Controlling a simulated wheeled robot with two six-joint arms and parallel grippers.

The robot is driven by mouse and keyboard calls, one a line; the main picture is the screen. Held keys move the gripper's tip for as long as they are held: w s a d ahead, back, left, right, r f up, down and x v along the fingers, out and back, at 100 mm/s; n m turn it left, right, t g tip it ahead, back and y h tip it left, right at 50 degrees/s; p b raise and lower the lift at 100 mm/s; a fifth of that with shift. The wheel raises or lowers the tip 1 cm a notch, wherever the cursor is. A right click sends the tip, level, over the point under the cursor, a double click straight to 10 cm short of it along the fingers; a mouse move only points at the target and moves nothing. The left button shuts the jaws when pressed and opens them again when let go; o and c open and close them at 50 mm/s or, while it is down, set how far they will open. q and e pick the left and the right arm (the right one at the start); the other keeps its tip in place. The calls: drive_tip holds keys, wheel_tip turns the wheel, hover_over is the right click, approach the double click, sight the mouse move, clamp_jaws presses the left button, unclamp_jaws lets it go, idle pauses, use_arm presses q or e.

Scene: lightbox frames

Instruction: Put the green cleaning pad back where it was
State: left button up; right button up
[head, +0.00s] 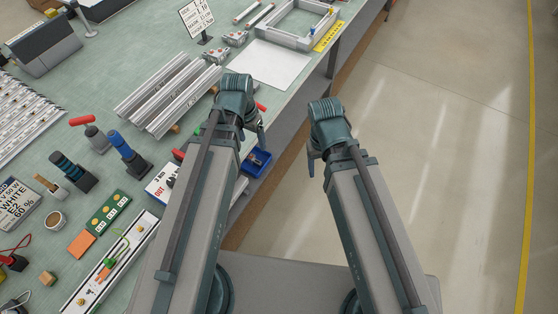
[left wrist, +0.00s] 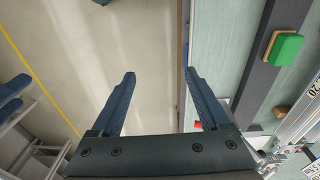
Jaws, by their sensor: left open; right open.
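A green block with a tan underside, which looks like the green cleaning pad (left wrist: 284,48), rests on a dark grey bar (left wrist: 262,72) in the left wrist view. I cannot make this pad out in the head view, where my left arm covers part of the table. My left gripper (head: 253,140) is open and empty near the table's edge. Its spread fingers also show in the left wrist view (left wrist: 160,85), apart from the pad, which is up and to the right. My right gripper (head: 315,165) is open and empty over the floor side.
Aluminium profiles (head: 170,95), a white sheet (head: 270,64) and a metal frame (head: 285,38) lie on the table. A blue tray (head: 257,163) is at the table's edge. An orange pad (head: 81,243) and a green board (head: 110,212) lie left. The floor at right is clear.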

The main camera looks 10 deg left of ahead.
use_arm(q)
drive_tip(key=s+d+y, duration=0.2)
drive_tip(key=s+d, duration=0.5)
drive_tip(key=d, duration=0.2)
drive_tip(key=shift+d+g, duration=0.25)
drive_tip(key=shift+g, duration=0.15)
drive_tip(key=shift+f+b, duration=0.85)
